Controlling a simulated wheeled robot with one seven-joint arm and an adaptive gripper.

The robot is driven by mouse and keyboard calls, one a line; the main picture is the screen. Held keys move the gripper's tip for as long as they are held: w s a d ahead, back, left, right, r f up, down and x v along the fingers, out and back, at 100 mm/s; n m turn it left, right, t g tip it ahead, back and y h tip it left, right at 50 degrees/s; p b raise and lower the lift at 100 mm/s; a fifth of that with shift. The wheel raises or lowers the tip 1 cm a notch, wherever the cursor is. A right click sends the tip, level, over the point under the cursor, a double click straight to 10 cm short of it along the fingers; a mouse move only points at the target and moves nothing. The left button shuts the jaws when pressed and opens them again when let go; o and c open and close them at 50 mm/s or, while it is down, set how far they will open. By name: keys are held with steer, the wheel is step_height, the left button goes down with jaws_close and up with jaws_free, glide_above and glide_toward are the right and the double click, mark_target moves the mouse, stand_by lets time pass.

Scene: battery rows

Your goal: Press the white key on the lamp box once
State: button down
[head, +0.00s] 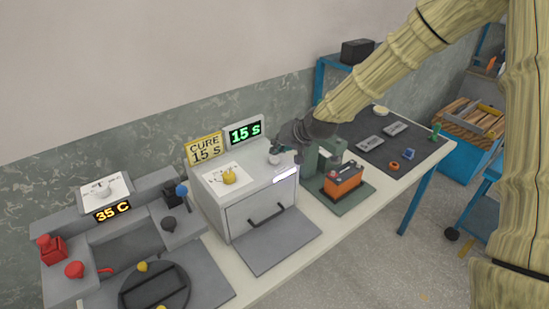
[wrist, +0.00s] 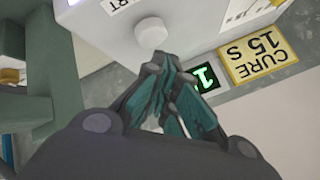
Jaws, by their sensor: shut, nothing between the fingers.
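The lamp box (head: 243,200) is a white box on the bench with a yellow knob on top and a drawer-like front with a dark handle. The white key (wrist: 151,33) is a round, pale button on the box, beside a partly cut-off label ending in "ART". In the head view the key (head: 274,158) is small and close to the dark fingers. My gripper (wrist: 160,65) is shut and empty, its tips just beside the key in the wrist view. Whether they touch it I cannot tell. In the head view my gripper (head: 284,145) is over the box's right part.
A yellow "CURE 15 s" sign (head: 205,149) and a green "15 s" display (head: 245,133) stand behind the box. A green stand (head: 325,158) with an orange battery (head: 343,181) is close on the right. A grey station showing "35 C" (head: 112,211) is on the left.

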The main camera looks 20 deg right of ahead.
steer(key=shift+r+p, duration=1.65)
steer(key=shift+r, duration=0.85)
steer(key=shift+f, duration=0.1)
